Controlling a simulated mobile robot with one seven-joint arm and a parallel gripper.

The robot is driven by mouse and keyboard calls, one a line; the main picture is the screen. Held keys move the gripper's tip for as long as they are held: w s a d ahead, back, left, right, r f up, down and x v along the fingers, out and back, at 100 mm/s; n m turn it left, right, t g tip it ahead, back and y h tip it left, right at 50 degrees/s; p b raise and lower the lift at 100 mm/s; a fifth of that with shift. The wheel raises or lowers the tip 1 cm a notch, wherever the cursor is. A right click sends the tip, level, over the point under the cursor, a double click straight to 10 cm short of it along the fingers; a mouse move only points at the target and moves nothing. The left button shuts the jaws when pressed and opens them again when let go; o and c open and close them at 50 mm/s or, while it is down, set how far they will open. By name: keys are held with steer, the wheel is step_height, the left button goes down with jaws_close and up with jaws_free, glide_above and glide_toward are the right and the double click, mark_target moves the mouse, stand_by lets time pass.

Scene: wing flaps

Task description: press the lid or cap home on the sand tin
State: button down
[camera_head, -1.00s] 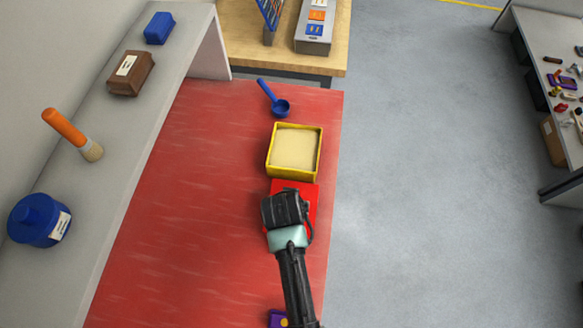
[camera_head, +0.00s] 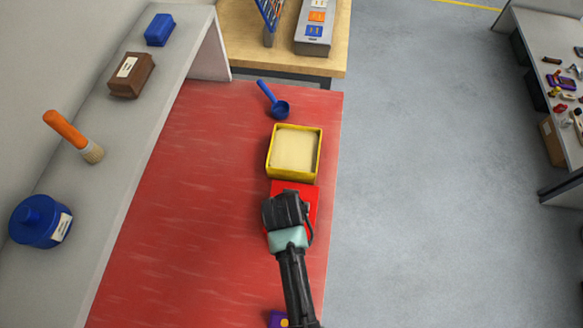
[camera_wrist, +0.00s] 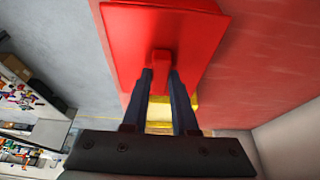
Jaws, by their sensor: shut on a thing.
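The sand tin (camera_head: 320,150) is a yellow square box, open at the top, filled with pale sand (camera_head: 294,150). It stands on the red tabletop just beyond my gripper. A red square lid (camera_head: 313,196) is at the near side of the tin, partly hidden under my gripper. In the wrist view the lid (camera_wrist: 165,28) has a small red knob, and my gripper (camera_wrist: 161,75) is shut on it. A bit of the yellow tin (camera_wrist: 160,112) shows behind the fingers. The lid is not over the sand; the exact gap to the tin is hard to tell.
A blue scoop (camera_head: 280,107) lies beyond the tin. A purple item (camera_head: 277,319) is at the near edge. The grey shelf at left holds a blue pot (camera_head: 38,222), brush (camera_head: 70,133), brown box (camera_head: 131,75) and blue box (camera_head: 160,29). The red tabletop (camera_head: 190,200) left of the tin is clear.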

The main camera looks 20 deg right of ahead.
steer(key=shift+c, duration=0.6)
jaws_free()
steer(key=shift+r+p, duration=3.55)
steer(key=shift+c, duration=0.4)
jaws_close()
